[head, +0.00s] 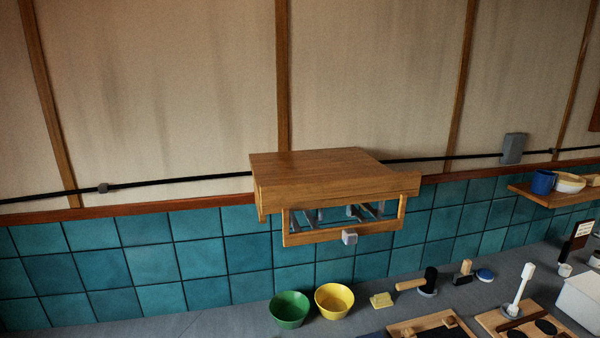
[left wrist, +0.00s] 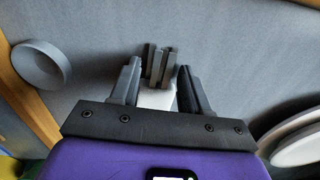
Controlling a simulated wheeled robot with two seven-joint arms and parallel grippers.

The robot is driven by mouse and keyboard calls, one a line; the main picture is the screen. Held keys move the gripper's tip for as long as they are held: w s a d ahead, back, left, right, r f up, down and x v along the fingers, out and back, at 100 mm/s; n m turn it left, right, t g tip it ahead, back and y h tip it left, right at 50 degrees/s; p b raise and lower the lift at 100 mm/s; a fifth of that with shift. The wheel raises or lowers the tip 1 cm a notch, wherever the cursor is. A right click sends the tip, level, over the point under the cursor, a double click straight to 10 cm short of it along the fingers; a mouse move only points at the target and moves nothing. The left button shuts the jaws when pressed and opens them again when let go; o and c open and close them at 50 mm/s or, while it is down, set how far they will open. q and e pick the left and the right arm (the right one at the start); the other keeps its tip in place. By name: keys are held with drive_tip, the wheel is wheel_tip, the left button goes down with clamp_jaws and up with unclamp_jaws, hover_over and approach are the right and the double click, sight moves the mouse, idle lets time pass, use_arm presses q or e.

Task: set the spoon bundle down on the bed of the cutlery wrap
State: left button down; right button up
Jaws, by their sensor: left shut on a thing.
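In the left wrist view my left gripper (left wrist: 157,82) is shut on the spoon bundle (left wrist: 158,62). The bundle shows as several dark grey bars standing close together, with a pale piece at their near end between the fingers. A plain grey surface lies beyond it; I cannot tell the gap between bundle and surface. I cannot make out the cutlery wrap or its bed in either view. Neither gripper shows in the head view, and my right gripper is in no view.
A wooden wall cabinet (head: 320,168) has an open drawer frame (head: 330,236) with grey pieces inside. Green (head: 289,309) and yellow (head: 333,300) bowls stand on the grey counter. The wrist view shows a grey round dish (left wrist: 40,65) left and pale discs (left wrist: 300,145) right.

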use_arm(q)
drive_tip(key=shift+r+p, duration=2.85)
drive_tip(key=shift+r, duration=0.2)
drive_tip(key=shift+f, duration=0.1)
